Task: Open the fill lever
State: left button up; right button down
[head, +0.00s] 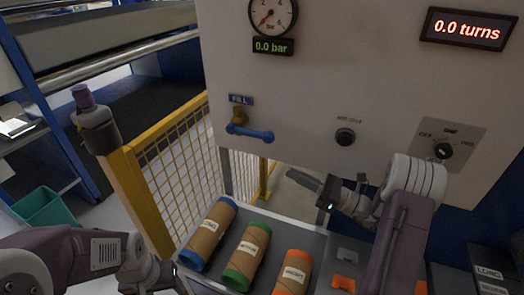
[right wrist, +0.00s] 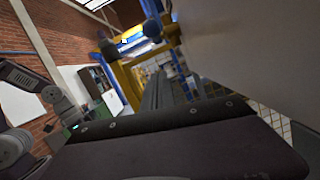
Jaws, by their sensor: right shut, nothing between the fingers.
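The fill lever is a blue bar handle (head: 252,132) on a brass valve (head: 239,115), under the blue FILL label on the pale panel. In the head view the bar lies nearly level, pointing right and slightly down from the valve. My right gripper (head: 293,175) is shut and empty. It is to the right of and below the lever in the picture, apart from it, with its fingers pointing left. The right wrist view shows its shut grey fingers (right wrist: 158,92). My left gripper (head: 168,275) is low at the bottom edge; its fingers cannot be made out.
A gauge (head: 272,14) and a turns display (head: 467,29) are above. A black knob (head: 345,136) and a rotary switch (head: 443,150) are on the panel. Blue, green and orange-ended rolls (head: 208,235) lie below. A yellow mesh fence (head: 180,150) stands left of the panel.

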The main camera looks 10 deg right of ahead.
jog(key=p, duration=0.4)
send_near(250, 133)
jog(key=shift+w+a+f, duration=0.55)
jog(key=shift+w+a, duration=1.2)
jog(key=shift+a, duration=0.2)
jog(key=shift+w+a, duration=0.1)
